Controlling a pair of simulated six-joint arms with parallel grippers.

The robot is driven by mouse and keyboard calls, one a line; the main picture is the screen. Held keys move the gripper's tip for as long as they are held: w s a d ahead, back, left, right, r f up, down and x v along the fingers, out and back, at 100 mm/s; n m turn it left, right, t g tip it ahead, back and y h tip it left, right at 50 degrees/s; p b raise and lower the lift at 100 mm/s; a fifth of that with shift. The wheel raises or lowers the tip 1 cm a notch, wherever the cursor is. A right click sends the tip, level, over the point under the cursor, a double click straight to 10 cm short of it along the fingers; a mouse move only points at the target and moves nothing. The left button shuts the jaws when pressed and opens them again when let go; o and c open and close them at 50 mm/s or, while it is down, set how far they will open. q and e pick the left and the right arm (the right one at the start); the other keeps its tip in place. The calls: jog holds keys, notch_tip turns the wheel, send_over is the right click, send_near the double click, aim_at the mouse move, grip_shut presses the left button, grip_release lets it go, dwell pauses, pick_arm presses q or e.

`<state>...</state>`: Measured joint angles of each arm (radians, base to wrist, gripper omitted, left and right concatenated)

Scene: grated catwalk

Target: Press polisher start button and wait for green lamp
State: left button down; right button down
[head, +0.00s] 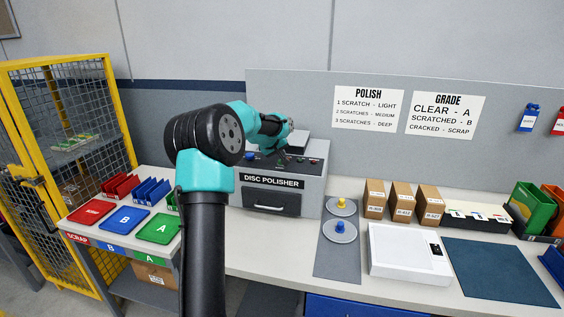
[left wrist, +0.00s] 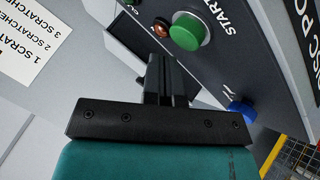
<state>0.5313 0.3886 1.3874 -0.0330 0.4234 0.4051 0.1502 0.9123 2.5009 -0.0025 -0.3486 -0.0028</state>
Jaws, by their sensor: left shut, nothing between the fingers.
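The disc polisher (head: 268,196) stands on the bench, with a sloped control panel and a dark front drawer. In the left wrist view its green start button (left wrist: 187,33) sits beside the START lettering, with a small copper-brown round part (left wrist: 161,26) next to it and a blue knob (left wrist: 242,112) farther down. My left gripper (left wrist: 160,62) is shut and empty, its fingertips close to the green button in the picture; contact cannot be told. In the head view my left arm reaches over the polisher and hides part of its panel. I cannot make out a lit green lamp.
A POLISH sign (head: 368,108) and a GRADE sign (head: 446,115) hang behind. Right of the polisher are a grey mat with two knobbed discs (head: 340,231), cardboard boxes (head: 402,202) and a white device (head: 409,256). Coloured trays (head: 125,219) lie left, near a yellow cage (head: 60,130).

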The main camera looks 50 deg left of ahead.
pick_arm(q)
jog(key=shift+f, duration=0.2)
dwell(0.4)
jog(key=shift+f, duration=0.25)
jog(key=shift+f, duration=0.85)
dwell(1.2)
jog(key=shift+r, duration=1.25)
jog(key=shift+r, duration=2.55)
